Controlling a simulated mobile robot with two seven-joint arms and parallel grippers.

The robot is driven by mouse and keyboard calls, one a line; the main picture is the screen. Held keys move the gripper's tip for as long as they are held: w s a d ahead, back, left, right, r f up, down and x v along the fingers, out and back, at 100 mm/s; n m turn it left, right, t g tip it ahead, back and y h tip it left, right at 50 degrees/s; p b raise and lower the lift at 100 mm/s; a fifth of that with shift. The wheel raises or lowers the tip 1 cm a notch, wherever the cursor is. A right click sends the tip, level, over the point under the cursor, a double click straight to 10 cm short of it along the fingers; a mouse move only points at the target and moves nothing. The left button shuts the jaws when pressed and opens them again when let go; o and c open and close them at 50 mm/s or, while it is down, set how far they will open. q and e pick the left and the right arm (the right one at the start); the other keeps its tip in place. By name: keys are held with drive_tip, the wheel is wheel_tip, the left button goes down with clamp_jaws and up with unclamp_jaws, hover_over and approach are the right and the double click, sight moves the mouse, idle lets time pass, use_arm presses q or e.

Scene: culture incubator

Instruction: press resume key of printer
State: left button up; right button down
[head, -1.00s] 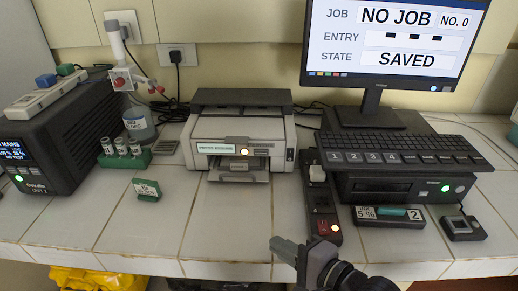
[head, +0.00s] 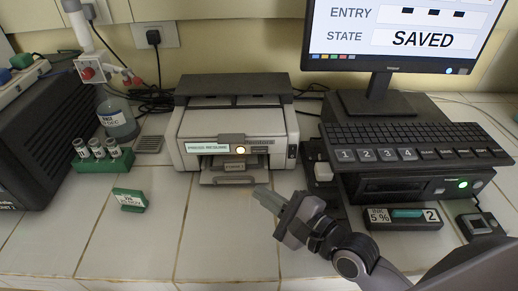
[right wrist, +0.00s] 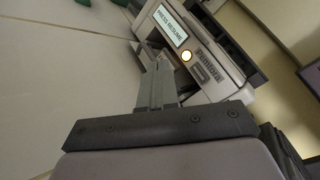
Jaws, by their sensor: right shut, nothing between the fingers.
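The printer (head: 232,125) is a light grey box with a dark lid on the tiled bench, in the middle of the head view. Its front label (head: 208,148) reads PRESS RESUME. A round key (head: 240,150) glows yellow-white to the right of that label. In the right wrist view the label (right wrist: 171,24) and the lit key (right wrist: 186,56) show beyond the fingers. My right gripper (head: 262,194) is shut and empty, in front of and below the printer's right front, pointing toward it. In the wrist view its fingertips (right wrist: 158,70) are short of the key. My left gripper is out of view.
A monitor (head: 392,40) reads SAVED. A keyboard (head: 420,142) lies over a dark unit (head: 405,188) right of the printer. A green tube rack (head: 103,160) and a green block (head: 130,200) stand left.

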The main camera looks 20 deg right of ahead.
sight(259, 150)
drive_tip(key=shift+w+d+f+b, duration=0.1)
drive_tip(key=shift+w+b, duration=0.2)
drive_tip(key=shift+w, duration=0.1)
drive_tip(key=w+b, duration=0.1)
drive_tip(key=w, duration=0.1)
drive_tip(key=w+d, duration=0.1)
drive_tip(key=w, duration=0.1)
drive_tip(key=w+d+b, duration=0.1)
drive_tip(key=w, duration=0.1)
drive_tip(key=shift+w+b, duration=0.15)
drive_tip(key=shift+b, duration=0.2)
drive_tip(key=shift+w+d, duration=0.1)
drive_tip(key=shift+w, duration=0.65)
idle(0.9)
drive_tip(key=shift+w+d, duration=0.1)
drive_tip(key=shift+w, duration=0.25)
